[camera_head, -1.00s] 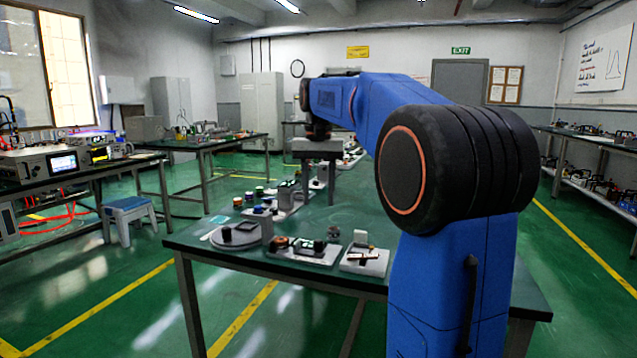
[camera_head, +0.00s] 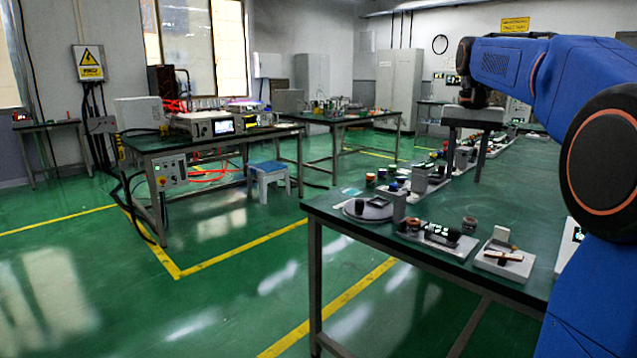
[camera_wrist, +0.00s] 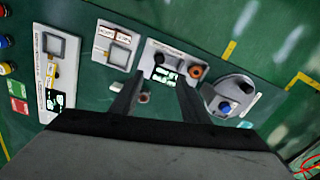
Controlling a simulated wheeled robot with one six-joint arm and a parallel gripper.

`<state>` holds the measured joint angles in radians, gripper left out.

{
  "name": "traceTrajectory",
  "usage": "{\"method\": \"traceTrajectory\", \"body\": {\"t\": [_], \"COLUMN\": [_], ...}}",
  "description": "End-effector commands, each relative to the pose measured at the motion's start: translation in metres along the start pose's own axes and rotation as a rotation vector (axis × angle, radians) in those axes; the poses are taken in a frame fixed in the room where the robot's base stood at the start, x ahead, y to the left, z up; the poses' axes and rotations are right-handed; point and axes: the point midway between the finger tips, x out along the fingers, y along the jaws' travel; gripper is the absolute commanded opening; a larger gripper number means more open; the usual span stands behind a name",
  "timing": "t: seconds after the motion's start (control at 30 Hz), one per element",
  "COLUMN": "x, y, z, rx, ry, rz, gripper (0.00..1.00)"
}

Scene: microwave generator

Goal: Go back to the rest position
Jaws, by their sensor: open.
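My gripper (camera_head: 463,180) hangs above the long green worktable (camera_head: 330,205) in the head view, pointing down at the end of my blue arm. Its two fingers stand apart with nothing between them. In the wrist view my gripper (camera_wrist: 158,84) is also open and empty above the table top. A white module with an orange knob (camera_wrist: 170,68) lies beyond the fingertips. A grey round-based unit with a blue knob (camera_wrist: 228,97) lies to its right. The gripper looks clear of these parts.
Several small modules, including a white block (camera_head: 503,262), line the worktable. A bench with instruments (camera_head: 215,150) and a blue-topped stool (camera_head: 269,172) stand to the left. Green floor (camera_head: 230,300) between them is open. A grey cabinet (camera_head: 399,85) stands at the back.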

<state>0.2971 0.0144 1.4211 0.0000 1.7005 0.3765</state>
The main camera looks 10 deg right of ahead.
Motion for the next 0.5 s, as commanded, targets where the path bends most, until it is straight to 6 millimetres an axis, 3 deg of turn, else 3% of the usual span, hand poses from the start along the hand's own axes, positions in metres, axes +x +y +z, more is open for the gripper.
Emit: {"method": "traceTrajectory", "body": {"t": [0.17, 0.5], "x": [0.011, 0.063], "y": [-0.002, 0.003], "z": [0.037, 0.133], "rx": [-0.065, -0.249], "ry": [0.037, 0.141], "rz": [-0.015, -0.054], "gripper": [0.42, 0.42]}}
